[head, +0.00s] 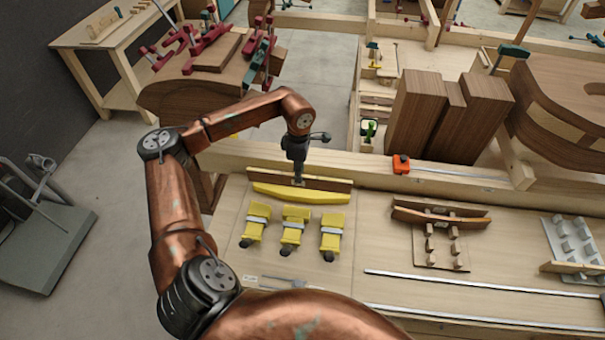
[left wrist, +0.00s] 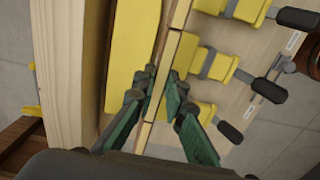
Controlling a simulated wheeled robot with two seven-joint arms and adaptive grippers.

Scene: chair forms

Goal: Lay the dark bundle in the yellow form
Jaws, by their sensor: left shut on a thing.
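The dark bundle (head: 325,184) is a long, straight brown strip, seen edge-on in the left wrist view (left wrist: 168,65). My left gripper (head: 299,182) points down and is shut on it near its middle. Its green fingers (left wrist: 167,88) pinch the strip in the left wrist view. The yellow form (head: 300,194) is a long block with a curved front edge, lying on the bench; it also shows in the left wrist view (left wrist: 130,55). The bundle appears just behind the form in the head view and alongside it in the wrist view. Its exact height is unclear. My right gripper is out of view.
To the right, curved dark strips (head: 440,216) lie at a pegged wooden board (head: 440,258). Metal rails (head: 480,285) lie near the bench front.

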